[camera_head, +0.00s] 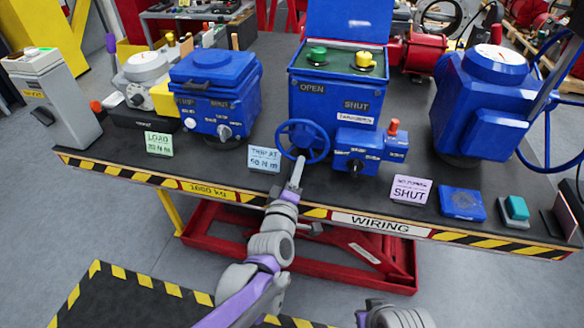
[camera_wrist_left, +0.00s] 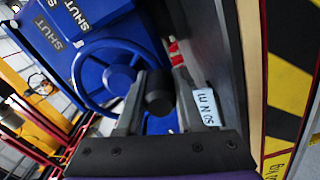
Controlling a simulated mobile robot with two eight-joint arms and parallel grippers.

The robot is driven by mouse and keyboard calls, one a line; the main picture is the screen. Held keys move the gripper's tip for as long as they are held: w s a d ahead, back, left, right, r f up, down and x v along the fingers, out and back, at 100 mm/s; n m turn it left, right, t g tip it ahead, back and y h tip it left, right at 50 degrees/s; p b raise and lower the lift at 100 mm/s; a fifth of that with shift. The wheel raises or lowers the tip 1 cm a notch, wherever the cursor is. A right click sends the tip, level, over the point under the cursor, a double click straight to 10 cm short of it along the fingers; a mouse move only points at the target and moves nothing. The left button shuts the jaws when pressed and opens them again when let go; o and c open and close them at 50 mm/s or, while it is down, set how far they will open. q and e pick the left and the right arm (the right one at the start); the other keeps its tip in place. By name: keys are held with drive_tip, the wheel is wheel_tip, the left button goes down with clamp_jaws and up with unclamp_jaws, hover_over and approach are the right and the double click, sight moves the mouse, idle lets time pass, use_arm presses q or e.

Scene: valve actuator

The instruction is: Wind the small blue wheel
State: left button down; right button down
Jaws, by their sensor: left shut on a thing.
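The small blue wheel (camera_head: 303,141) has a spoked rim and faces me at the front of the blue unit with the OPEN and SHUT labels (camera_head: 325,98). My left gripper (camera_head: 298,168) reaches its lower rim from below. In the left wrist view the wheel (camera_wrist_left: 119,78) shows left of the fingers, and a dark round knob (camera_wrist_left: 160,93) lies between the fingers of my left gripper (camera_wrist_left: 157,82), which is shut on it. The knob looks like the wheel's handle. My right arm shows only at the bottom edge of the head view; its gripper is out of frame.
A blue box with a red-tipped lever (camera_head: 357,151) stands just right of the wheel. The TRAVEL-type white card (camera_head: 264,159) is close on its left. A SHUT card (camera_head: 411,190) and a blue plate (camera_head: 462,203) lie further right. The striped table edge (camera_head: 325,212) runs below.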

use_arm(q)
drive_tip(key=shift+s+d+n, duration=0.1)
drive_tip(key=shift+d+n, duration=0.1)
drive_tip(key=shift+n, duration=0.3)
drive_tip(key=c, duration=0.5)
unclamp_jaws()
drive_tip(key=shift+c, duration=0.2)
drive_tip(key=shift+s, duration=0.1)
drive_tip(key=p+v, duration=0.1)
drive_tip(key=v, duration=0.9)
drive_tip(key=shift+s, duration=0.3)
